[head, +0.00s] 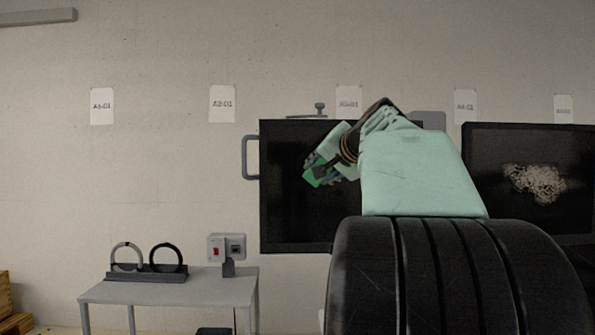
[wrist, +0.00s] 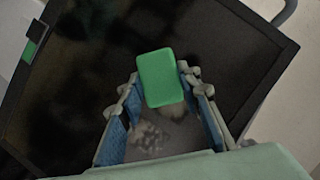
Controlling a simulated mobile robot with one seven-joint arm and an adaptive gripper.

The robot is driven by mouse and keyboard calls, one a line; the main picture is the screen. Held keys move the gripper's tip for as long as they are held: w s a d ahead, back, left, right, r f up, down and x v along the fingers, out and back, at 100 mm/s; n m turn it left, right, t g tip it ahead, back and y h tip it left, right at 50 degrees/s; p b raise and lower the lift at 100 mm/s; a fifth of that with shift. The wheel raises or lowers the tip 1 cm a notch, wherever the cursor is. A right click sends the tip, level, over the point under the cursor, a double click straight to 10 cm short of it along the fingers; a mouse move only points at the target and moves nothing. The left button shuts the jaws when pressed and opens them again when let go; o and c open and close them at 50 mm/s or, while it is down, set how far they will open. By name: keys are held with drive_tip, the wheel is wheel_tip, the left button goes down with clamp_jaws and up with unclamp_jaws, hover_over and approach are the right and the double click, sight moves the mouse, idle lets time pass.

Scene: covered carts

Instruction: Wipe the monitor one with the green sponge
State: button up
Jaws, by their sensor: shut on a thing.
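The green sponge (wrist: 161,78) is held between the fingers of my gripper (wrist: 158,90) in the wrist view. In the head view the sponge (head: 315,174) shows at the tip of my gripper (head: 325,168), in front of the left black monitor (head: 285,220). The same dark screen (wrist: 225,45) fills most of the wrist view, tilted. A pale greyish smudge (wrist: 150,138) shows on it below the sponge, between the fingers. Whether the sponge touches the screen I cannot tell. My arm hides the right part of this monitor in the head view.
A second monitor (head: 485,200) on the right has a whitish scribbled patch (head: 535,182). A grey side table (head: 205,290) at lower left holds a rack with two rings (head: 146,270) and a box with a red switch (head: 226,248). Labelled papers (head: 222,104) hang on the wall.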

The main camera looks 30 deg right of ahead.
drive_tip(key=s+d+r+p, duration=0.2)
drive_tip(key=s+d, duration=0.3)
drive_tip(key=d, duration=0.3)
drive_tip(key=shift+s+d, duration=0.2)
drive_tip(key=shift+d, duration=0.2)
idle(1.1)
drive_tip(key=shift+f, duration=0.1)
drive_tip(key=shift+s+a+b, duration=0.4)
drive_tip(key=shift+s+a, duration=0.15)
drive_tip(key=shift+s, duration=0.3)
drive_tip(key=shift+s+a+b, duration=0.45)
drive_tip(key=shift+s+a, duration=0.05)
drive_tip(key=shift+s, duration=0.3)
drive_tip(key=shift+s+a+b, duration=0.4)
drive_tip(key=shift+s+a, duration=0.15)
drive_tip(key=shift+s, duration=0.3)
drive_tip(key=shift+s, duration=0.15)
